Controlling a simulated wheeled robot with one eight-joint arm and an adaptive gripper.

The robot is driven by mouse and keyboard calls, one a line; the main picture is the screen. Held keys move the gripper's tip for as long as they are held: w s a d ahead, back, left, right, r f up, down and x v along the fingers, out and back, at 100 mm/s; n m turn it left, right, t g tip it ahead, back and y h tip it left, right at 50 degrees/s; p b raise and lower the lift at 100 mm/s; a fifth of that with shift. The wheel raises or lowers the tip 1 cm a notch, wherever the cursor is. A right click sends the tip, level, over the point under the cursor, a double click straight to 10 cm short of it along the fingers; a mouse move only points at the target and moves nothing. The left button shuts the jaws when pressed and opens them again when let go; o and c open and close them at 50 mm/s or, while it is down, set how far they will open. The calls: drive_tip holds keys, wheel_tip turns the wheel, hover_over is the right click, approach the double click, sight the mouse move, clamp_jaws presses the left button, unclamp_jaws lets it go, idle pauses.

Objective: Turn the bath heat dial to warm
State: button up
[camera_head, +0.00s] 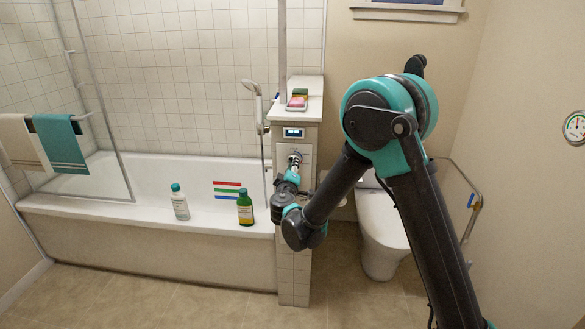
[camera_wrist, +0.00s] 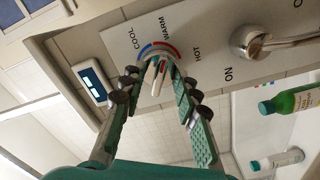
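The bath heat dial (camera_wrist: 161,62) is on a pale wall panel in the wrist view, with a blue-to-red arc and the words COOL, WARM and HOT around it. A pale lever with a red mark sticks out from it toward the camera. My gripper (camera_wrist: 157,80) is open, its green, dark-jointed fingers on either side of the lever. I cannot tell whether either finger touches it. In the head view, the dial (camera_head: 296,158) is on the half wall's front, and my gripper (camera_head: 293,172) is right at it. The lever's exact setting is hard to read.
A metal ON handle (camera_wrist: 252,42) sits beside the dial. A small display (camera_head: 293,133) is above it. The bathtub (camera_head: 110,212) carries a white bottle (camera_head: 180,203) and a green bottle (camera_head: 245,208) on its rim. A toilet (camera_head: 383,235) stands to the right.

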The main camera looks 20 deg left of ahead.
drive_tip(key=v, duration=1.2)
drive_tip(key=w+d+f+m+g+h, duration=0.1)
drive_tip(key=w+d+m+g+h, duration=0.15)
drive_tip(key=d, duration=0.85)
drive_tip(key=w+d+f+m+g+h, duration=0.1)
drive_tip(key=d+f+m+g+h, duration=0.15)
drive_tip(key=d, duration=0.85)
drive_tip(key=w+d+f+m+g+h, duration=0.1)
drive_tip(key=w+d+m+h, duration=0.15)
drive_tip(key=d, duration=0.75)
drive_tip(key=s+d+f+m+g, duration=0.2)
drive_tip(key=s+d, duration=0.3)
drive_tip(key=d, duration=0.2)
drive_tip(key=s+d+f+m+g, duration=0.2)
drive_tip(key=s+d+g, duration=0.1)
drive_tip(key=s+d, duration=0.25)
drive_tip(key=s+d+f+m+g+y, duration=0.2)
drive_tip(key=s+d+f+m+y, duration=0.1)
drive_tip(key=s, duration=0.7)
drive_tip(key=shift+s+d+f, duration=0.2)
drive_tip(key=shift+s+f, duration=0.05)
drive_tip(key=shift+s, duration=0.15)
